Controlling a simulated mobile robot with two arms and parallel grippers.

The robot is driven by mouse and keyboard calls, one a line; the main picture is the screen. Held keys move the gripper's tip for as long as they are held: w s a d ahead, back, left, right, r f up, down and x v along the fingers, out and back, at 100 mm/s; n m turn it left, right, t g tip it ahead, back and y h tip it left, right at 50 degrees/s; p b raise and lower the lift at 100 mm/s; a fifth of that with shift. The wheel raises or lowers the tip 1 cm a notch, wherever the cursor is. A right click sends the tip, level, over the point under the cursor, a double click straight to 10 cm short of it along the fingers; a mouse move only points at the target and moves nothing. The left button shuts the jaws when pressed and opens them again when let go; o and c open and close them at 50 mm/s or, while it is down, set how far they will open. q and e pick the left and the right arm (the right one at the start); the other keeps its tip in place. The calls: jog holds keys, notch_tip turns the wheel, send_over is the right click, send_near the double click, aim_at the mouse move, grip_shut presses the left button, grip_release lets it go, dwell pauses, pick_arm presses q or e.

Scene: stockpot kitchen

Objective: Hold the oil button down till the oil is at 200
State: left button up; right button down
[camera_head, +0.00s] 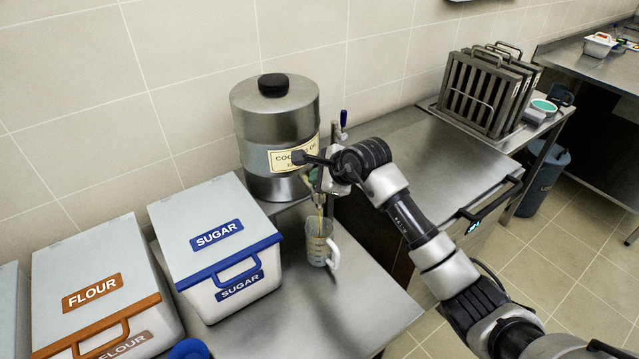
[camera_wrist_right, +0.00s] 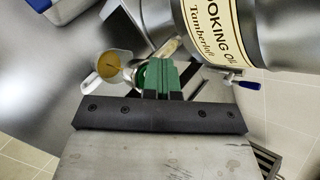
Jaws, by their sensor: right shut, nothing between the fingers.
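The steel cooking oil drum (camera_head: 262,117) with a black cap stands against the wall. A clear measuring jug (camera_head: 316,246) with a white handle stands on the steel counter below its outlet. A thin yellowish stream (camera_head: 319,208) runs down into the jug. The wrist view shows yellow oil in the jug (camera_wrist_right: 115,66); its level against the marks is too small to read. My right gripper (camera_head: 314,176) is shut and empty at the dispenser outlet, above the jug. Its green fingertips (camera_wrist_right: 158,68) hide most of the oil button. My left gripper is out of view.
A white sugar bin (camera_head: 205,220) and flour bin (camera_head: 90,285) stand left of the jug. A blue-handled lever (camera_head: 343,120) rises right of the drum. A metal rack (camera_head: 480,95) stands farther right. The counter in front of the jug is clear.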

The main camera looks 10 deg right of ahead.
dwell(0.8)
jog(key=shift+r+p, duration=0.45)
jog(key=shift+r, duration=0.45)
jog(key=shift+r+p, duration=1.35)
jog(key=shift+r, duration=1.2)
